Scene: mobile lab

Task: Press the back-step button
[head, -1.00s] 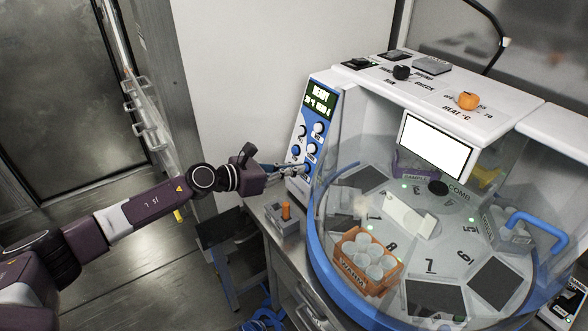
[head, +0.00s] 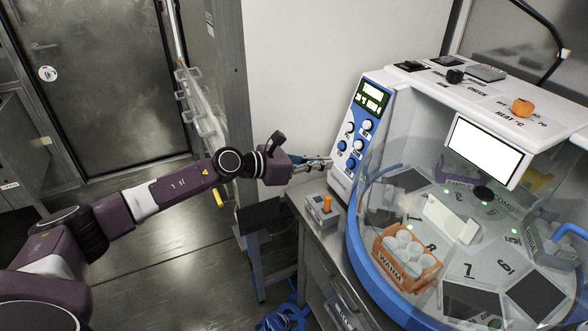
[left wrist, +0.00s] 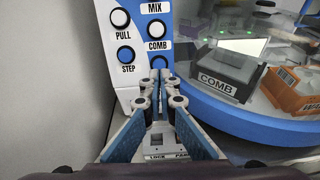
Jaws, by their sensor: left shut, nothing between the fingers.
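The blue and white control panel (head: 362,130) stands at the left end of the white machine. In the left wrist view, a blue button (left wrist: 125,54) sits above the word STEP. Another blue button (left wrist: 159,62) sits to its right, below COMB; its label is hidden behind my fingers. I read no label saying back-step. The lower right blue button also shows in the head view (head: 351,162). My left gripper (head: 330,162) is shut and empty, its tips close to the panel's lower part. In the left wrist view its fingertips (left wrist: 160,76) overlap the panel just below that button.
A clear round cover with a blue rim (head: 372,285) encloses a numbered carousel with an orange WARM rack (head: 392,272) right of the panel. A small box with an orange knob (head: 325,212) stands on the metal cabinet below my gripper. Floor to the left is open.

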